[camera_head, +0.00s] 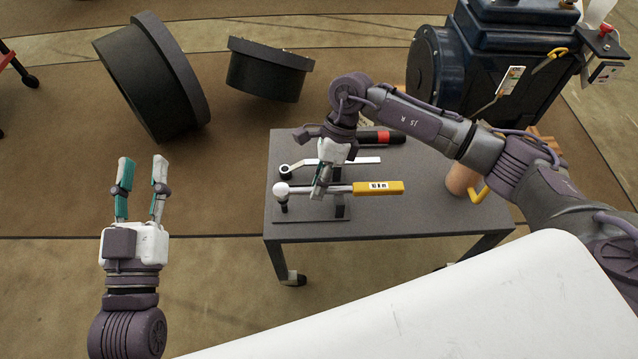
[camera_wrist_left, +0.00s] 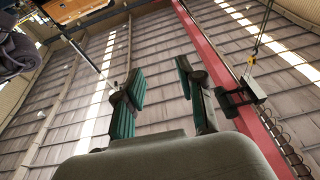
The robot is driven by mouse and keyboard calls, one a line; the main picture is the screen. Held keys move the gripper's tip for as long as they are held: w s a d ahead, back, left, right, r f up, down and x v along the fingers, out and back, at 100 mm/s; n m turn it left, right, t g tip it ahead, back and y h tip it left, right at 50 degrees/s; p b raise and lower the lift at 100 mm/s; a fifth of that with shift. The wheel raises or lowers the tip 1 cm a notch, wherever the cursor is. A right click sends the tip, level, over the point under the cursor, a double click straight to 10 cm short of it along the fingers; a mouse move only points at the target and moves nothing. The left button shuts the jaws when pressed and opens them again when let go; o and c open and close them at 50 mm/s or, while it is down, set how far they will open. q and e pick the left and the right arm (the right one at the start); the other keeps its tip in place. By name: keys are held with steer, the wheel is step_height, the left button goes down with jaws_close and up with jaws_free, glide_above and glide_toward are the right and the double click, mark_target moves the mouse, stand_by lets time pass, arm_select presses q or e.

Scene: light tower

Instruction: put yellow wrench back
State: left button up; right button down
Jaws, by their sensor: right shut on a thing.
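The yellow wrench (camera_head: 378,188) has a yellow handle with a dark label and a silver shaft ending in a round head at the left. It lies over the grey table (camera_head: 420,215), at or just above a dark holder plate (camera_head: 312,213). My right gripper (camera_head: 322,188) comes down from above and is shut on its shaft. Whether the wrench rests on the holder cannot be told. My left gripper (camera_head: 140,190) is open and empty, left of the table; its fingers also show in the left wrist view (camera_wrist_left: 165,95), pointing at the ceiling.
A silver wrench (camera_head: 345,160) lies just behind the yellow one. A red-and-black tool (camera_head: 382,138) lies further back. Large dark rings (camera_head: 150,75) lie on the floor behind. A blue machine (camera_head: 500,60) stands back right.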

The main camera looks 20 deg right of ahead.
arm_select(q)
steer(key=shift+r, duration=0.15)
arm_select(e)
steer(key=shift+f, duration=0.3)
steer(key=shift+f+b, duration=0.45)
steer(key=shift+b, duration=0.2)
steer(key=shift+f+b, duration=0.35)
steer(key=shift+f, duration=0.35)
arm_select(q)
steer(key=s+r+t+h, duration=0.2)
steer(key=s+r+t, duration=0.3)
steer(key=r+t, duration=0.1)
steer(key=shift+s+r+h, duration=0.2)
steer(key=shift+r+h, duration=0.1)
steer(key=shift+r, duration=0.55)
arm_select(e)
steer(key=c, duration=1)
jaws_free()
steer(key=shift+c, duration=0.2)
arm_select(q)
steer(key=shift+a, duration=0.1)
arm_select(e)
steer(key=v, duration=1.2)
